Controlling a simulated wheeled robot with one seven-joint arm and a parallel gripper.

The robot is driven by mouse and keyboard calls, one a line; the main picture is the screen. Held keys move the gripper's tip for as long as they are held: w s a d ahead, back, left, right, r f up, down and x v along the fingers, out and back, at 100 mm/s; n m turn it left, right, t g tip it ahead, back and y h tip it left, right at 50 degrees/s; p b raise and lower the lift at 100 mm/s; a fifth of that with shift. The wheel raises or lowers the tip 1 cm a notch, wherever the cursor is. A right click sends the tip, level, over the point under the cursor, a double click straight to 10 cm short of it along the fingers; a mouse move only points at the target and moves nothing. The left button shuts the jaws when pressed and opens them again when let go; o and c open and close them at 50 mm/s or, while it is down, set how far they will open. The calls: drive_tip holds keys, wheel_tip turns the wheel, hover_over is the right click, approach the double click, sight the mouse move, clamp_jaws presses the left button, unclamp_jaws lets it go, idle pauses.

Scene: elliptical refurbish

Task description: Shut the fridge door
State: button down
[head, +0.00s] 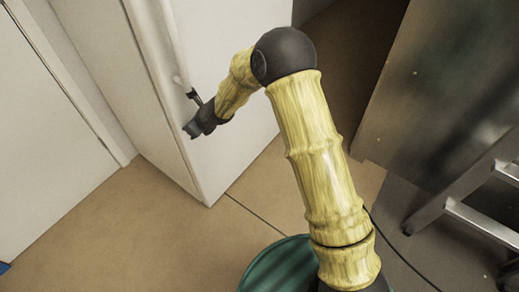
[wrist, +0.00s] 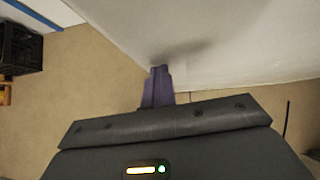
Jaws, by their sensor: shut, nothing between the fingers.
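The white fridge door (head: 236,130) stands upright at upper centre in the head view, with a long pale handle (head: 163,35) near its left edge. A white surface, likely the door, fills the top of the wrist view (wrist: 230,50). My gripper (head: 190,130) is at the door's left edge, below the handle. Its dark fingers are together and empty in the wrist view (wrist: 159,72), with the tips at or very near the white surface. I cannot tell whether they touch it. How far the door stands open is unclear.
A white panel (head: 45,140) stands at the left. A dark metal panel (head: 440,90) and a metal ladder-like frame (head: 480,215) are at the right. A black crate (wrist: 20,47) shows at the wrist view's left. Brown floor (head: 130,235) lies open in front.

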drive_tip(key=shift+a+r, duration=0.55)
drive_tip(key=shift+a, duration=0.35)
drive_tip(key=s+d+r, duration=0.6)
drive_tip(key=d, duration=0.4)
drive_tip(key=shift+s+d, duration=0.3)
drive_tip(key=shift+d, duration=0.1)
